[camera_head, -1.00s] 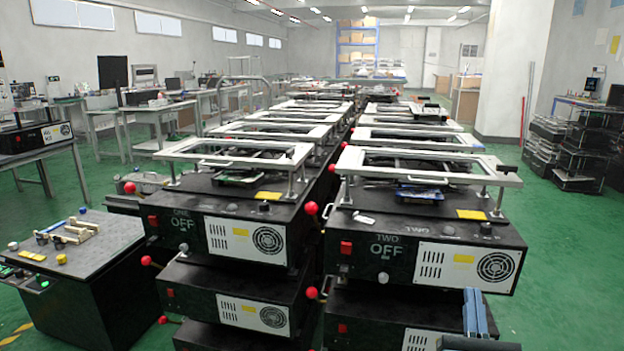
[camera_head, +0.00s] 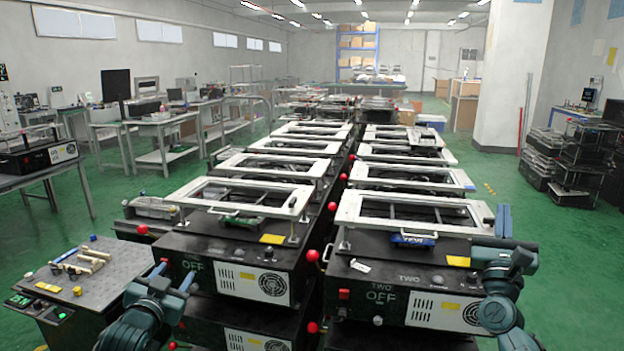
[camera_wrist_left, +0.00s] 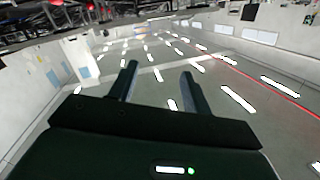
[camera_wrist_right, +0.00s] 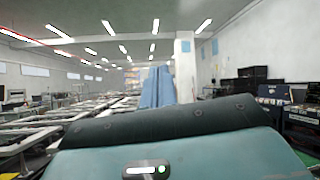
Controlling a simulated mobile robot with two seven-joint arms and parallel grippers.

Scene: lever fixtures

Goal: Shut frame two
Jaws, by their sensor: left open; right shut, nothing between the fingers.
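Frame two is a white rectangular frame (camera_head: 345,208) above the black box labelled TWO (camera_head: 345,272), at front right in the head view. The box panel reads OFF. My right gripper (camera_head: 503,218) is shut and empty, just right of the frame's right front corner; whether it touches cannot be told. In the right wrist view its blue fingers (camera_wrist_right: 157,87) are together.
Box ONE (camera_head: 170,250) with its own raised white frame (camera_head: 240,200) stands to the left. More framed boxes run back in two rows. A dark cart (camera_head: 110,265) with small parts is at the left. Green floor (camera_head: 560,270) is free at the right.

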